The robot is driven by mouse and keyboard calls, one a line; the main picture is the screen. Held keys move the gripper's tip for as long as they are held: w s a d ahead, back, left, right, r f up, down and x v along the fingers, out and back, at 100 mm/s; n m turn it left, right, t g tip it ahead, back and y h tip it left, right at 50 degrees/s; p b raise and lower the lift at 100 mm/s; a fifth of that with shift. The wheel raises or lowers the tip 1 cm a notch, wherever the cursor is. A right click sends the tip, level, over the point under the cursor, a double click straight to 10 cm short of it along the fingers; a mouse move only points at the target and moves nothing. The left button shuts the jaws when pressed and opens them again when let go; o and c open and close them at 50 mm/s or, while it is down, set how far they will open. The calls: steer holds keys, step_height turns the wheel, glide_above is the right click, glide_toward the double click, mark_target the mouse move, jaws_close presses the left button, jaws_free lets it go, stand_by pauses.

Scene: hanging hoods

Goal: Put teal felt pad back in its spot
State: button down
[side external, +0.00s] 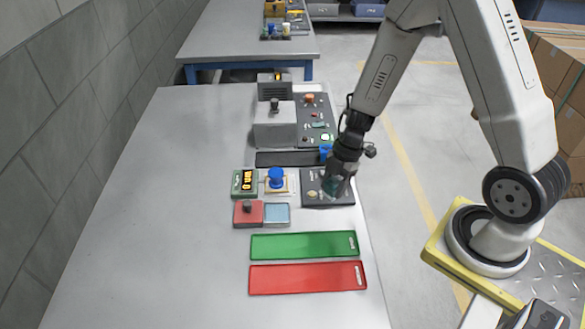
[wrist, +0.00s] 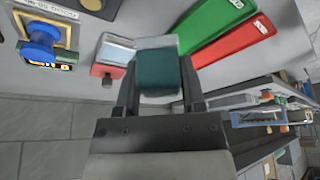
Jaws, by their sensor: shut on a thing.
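My gripper (wrist: 160,90) is shut on the teal felt pad (wrist: 160,72), which sits between the two fingers in the wrist view. A pale, see-through edge shows around the pad's far end; I cannot tell what it belongs to. In the side view my gripper (side external: 336,187) is low over a dark board (side external: 314,201) at the table's right side, with the teal pad (side external: 332,186) at its tip. Whether the pad touches the board is hidden. A small yellowish piece (side external: 312,194) lies on the board. The pad's spot cannot be made out.
Left of the board are a blue knob (side external: 276,177), a digital display box (side external: 244,182), a red box (side external: 248,213) and a pale blue tray (side external: 276,214). Green (side external: 300,245) and red (side external: 300,278) trays lie nearer. Grey housings (side external: 274,130) stand behind. The table's left side is clear.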

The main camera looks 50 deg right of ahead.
mark_target(332, 223)
steer(key=shift+s+a+f+n, duration=0.15)
steer(key=shift+s+n, duration=0.25)
steer(key=shift+s, duration=0.7)
steer(key=shift+f, duration=0.15)
steer(key=shift+f, duration=3.2)
steer(key=shift+f, duration=0.55)
steer(key=shift+c, duration=0.5)
jaws_free()
steer(key=shift+r, duration=0.1)
steer(key=v, duration=0.7)
steer(key=shift+r, duration=0.25)
steer(key=shift+w, duration=0.15)
